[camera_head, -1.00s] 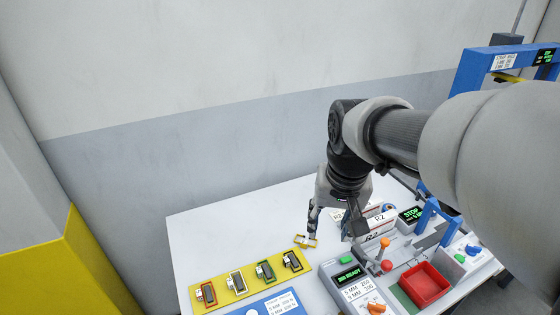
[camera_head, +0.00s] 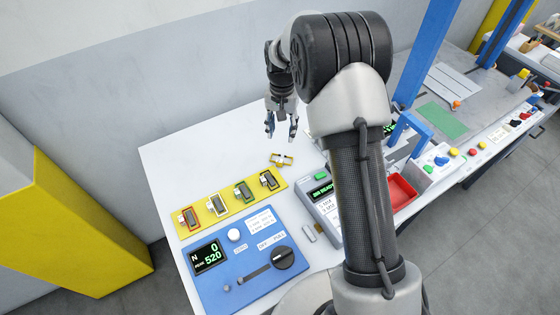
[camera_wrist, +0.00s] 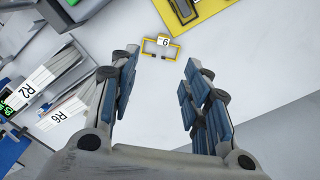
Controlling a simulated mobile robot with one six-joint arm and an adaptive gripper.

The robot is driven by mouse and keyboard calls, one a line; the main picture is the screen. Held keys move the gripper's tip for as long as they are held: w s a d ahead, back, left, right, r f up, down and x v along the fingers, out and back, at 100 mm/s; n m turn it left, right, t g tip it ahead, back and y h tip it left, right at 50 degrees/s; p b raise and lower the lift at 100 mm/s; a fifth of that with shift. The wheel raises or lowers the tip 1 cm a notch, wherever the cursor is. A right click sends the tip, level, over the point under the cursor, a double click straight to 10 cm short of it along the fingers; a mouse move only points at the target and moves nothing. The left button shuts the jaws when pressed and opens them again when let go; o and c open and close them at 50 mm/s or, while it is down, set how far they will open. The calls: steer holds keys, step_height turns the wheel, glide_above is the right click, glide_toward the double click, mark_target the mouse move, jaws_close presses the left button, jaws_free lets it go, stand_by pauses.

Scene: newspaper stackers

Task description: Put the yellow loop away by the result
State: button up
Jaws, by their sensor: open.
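The yellow loop (camera_head: 281,160), a small open frame with a tag, lies on the white table (camera_head: 190,150) just beyond the yellow strip (camera_head: 219,205). It also shows in the wrist view (camera_wrist: 148,43), where its tag reads 6 or 9. My gripper (camera_head: 281,134) is open and empty above the table, behind the loop and apart from it. In the wrist view the loop lies beyond my spread fingertips (camera_wrist: 158,68). The blue tester panel (camera_head: 238,262) has a display (camera_head: 208,257) reading N 0, PEAK 520.
The yellow strip holds several framed dark pieces in a row. A grey box with a green-lit display (camera_head: 321,192) stands right of the strip, with a red tray (camera_head: 402,192) further right, partly behind my arm. The table's far left is clear.

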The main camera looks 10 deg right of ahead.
steer(key=b, duration=0.2)
glide_above(280, 161)
steer(key=f, duration=0.9)
steer(key=shift+s+d+f, duration=0.1)
steer(key=shift+d+f, duration=0.15)
steer(key=shift+f, duration=0.1)
steer(key=f, duration=0.2)
steer(key=f+b, duration=0.1)
steer(key=f, duration=0.2)
steer(key=shift+w+a+f, duration=0.25)
steer(key=shift+a+f, duration=0.05)
steer(key=shift+c, duration=0.5)
jaws_close()
steer(key=shift+r, duration=0.1)
